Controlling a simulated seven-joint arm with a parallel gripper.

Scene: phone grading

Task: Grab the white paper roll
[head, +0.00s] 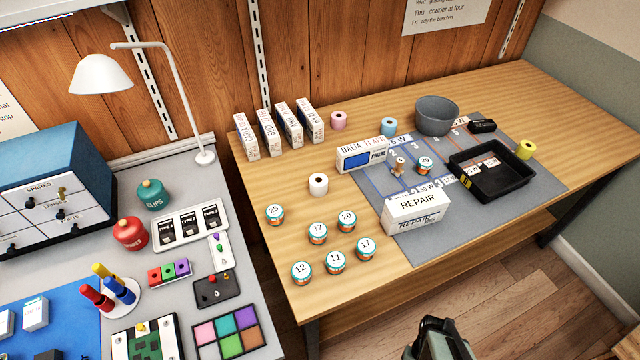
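The white paper roll (318,184) stands upright on the wooden table (375,99), left of the grey mat. Its dark core hole faces up. My gripper (440,340) shows only in part at the bottom edge of the head view, in front of the table and well apart from the roll. Its fingertips cannot be made out, so I cannot tell whether it is open or shut. No object shows in it.
Several numbered tins (317,233) stand in front of the roll. A REPAIR box (416,211) and a phone box (362,155) lie to its right. Pink (338,120), blue (388,126) and yellow (525,149) rolls stand farther off. Upright boxes (289,125) stand behind.

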